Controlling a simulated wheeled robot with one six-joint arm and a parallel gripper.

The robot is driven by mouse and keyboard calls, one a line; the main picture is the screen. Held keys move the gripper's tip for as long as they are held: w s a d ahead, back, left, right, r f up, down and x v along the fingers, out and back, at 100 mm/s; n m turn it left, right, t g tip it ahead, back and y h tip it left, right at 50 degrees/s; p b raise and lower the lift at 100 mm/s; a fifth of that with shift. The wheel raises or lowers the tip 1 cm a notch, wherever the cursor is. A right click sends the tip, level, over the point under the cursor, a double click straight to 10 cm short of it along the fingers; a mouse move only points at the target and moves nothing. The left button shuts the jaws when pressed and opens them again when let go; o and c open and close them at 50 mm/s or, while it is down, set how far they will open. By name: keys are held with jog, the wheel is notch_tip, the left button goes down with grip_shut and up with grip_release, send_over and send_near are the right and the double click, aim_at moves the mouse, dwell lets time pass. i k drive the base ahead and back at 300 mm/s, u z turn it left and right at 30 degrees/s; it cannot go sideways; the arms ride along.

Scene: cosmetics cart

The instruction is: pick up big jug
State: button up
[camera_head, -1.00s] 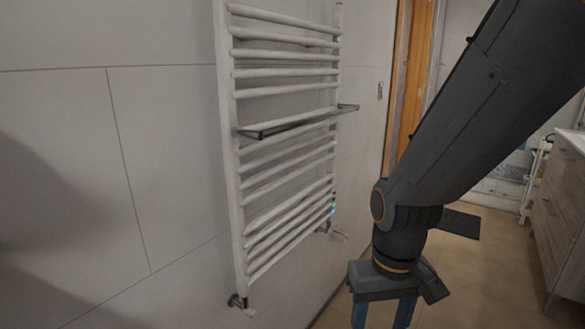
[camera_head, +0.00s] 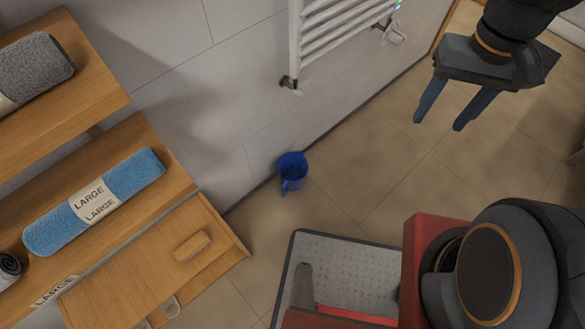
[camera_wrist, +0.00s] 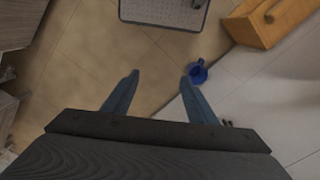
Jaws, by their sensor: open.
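A blue jug (camera_head: 292,171) stands on the tiled floor against the white wall, near the middle of the head view. Its handle points toward the lower left. It also shows in the wrist view (camera_wrist: 197,72), just beyond the right fingertip in the picture. My gripper (camera_head: 443,119) hangs over the floor to the upper right of the jug, open and empty. In the wrist view my gripper (camera_wrist: 158,78) has its two blue fingers spread wide, with only floor between them. The jug is apart from the fingers.
A wooden shelf unit (camera_head: 222,258) stands left of the jug, bearing a blue rolled towel (camera_head: 95,201) and a grey towel (camera_head: 35,72). A white towel radiator (camera_head: 318,32) hangs on the wall above. Tiled floor between jug and gripper is clear.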

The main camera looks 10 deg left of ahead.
aim_at(291, 167)
jog(key=z, duration=1.05)
jog(key=k, duration=0.7)
jog(key=u, duration=1.1)
